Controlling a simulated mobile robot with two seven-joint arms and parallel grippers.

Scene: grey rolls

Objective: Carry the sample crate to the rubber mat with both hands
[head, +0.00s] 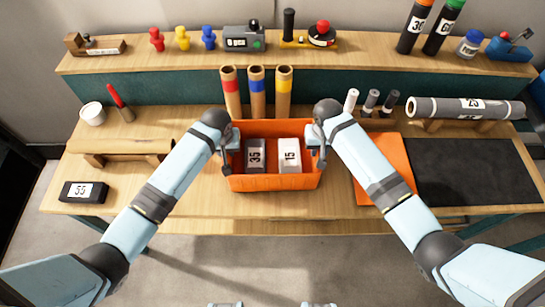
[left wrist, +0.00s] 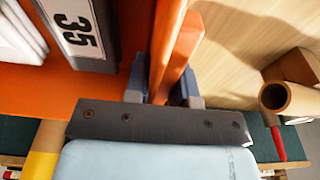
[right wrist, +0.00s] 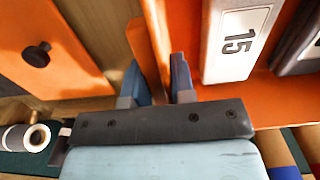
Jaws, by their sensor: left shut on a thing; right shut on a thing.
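The orange sample crate (head: 275,183) is in the middle of the bench in the head view. It holds a grey block marked 35 (head: 255,155) and a white block marked 15 (head: 289,155). My left gripper (head: 227,150) is shut on the crate's left wall, which shows between its fingers in the left wrist view (left wrist: 165,85). My right gripper (head: 320,148) is shut on the right wall, seen in the right wrist view (right wrist: 158,75). The black rubber mat (head: 475,172) lies flat and bare at the right. I cannot tell whether the crate touches the bench.
An orange panel (head: 385,180) lies between crate and mat. Three tubes (head: 256,95) stand behind the crate. A large grey roll (head: 465,108) lies on a wooden rest behind the mat. A black box marked 55 (head: 84,191) and a wooden stand (head: 120,147) are at the left.

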